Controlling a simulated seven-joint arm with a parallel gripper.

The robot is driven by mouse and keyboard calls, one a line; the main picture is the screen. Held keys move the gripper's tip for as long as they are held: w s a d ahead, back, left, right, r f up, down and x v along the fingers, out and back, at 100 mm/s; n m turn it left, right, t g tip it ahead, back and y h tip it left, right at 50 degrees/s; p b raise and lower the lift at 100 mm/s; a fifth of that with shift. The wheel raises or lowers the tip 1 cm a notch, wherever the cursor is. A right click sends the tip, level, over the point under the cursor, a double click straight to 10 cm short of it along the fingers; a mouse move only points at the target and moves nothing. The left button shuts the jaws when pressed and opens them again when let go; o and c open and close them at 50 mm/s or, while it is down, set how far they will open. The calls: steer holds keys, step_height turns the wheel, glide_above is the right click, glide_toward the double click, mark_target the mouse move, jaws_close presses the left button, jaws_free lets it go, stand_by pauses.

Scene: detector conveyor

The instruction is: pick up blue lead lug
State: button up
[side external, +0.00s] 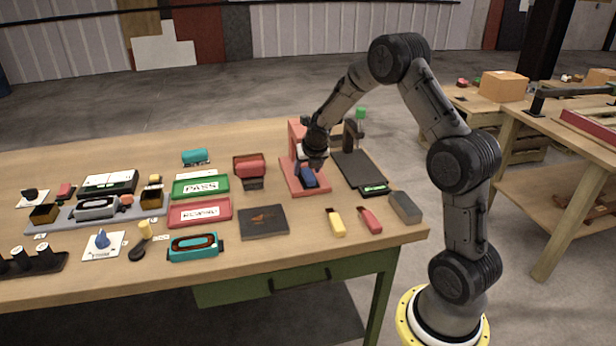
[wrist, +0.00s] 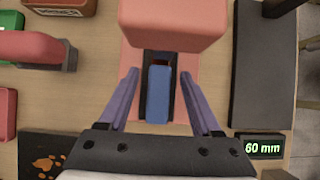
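A blue block (wrist: 158,95), which looks like the blue lead lug, lies in a dark channel on a red fixture (wrist: 130,60). In the side external view the blue block (side external: 308,178) shows just below my gripper (side external: 312,166). In the wrist view my gripper (wrist: 159,74) is open, one finger on each side of the block, with gaps to both. The height of the fingertips over the fixture is hard to tell.
The fixture's raised red head (wrist: 172,22) stands just beyond the block. A black plate (side external: 358,167) and a "60 mm" display (wrist: 262,147) lie to the right. Red holder (side external: 249,168), green PASS tray (side external: 201,187) and dark mat (side external: 263,222) are to the left.

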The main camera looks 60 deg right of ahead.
jaws_close()
steer(key=shift+r, duration=0.1)
stand_by(0.4)
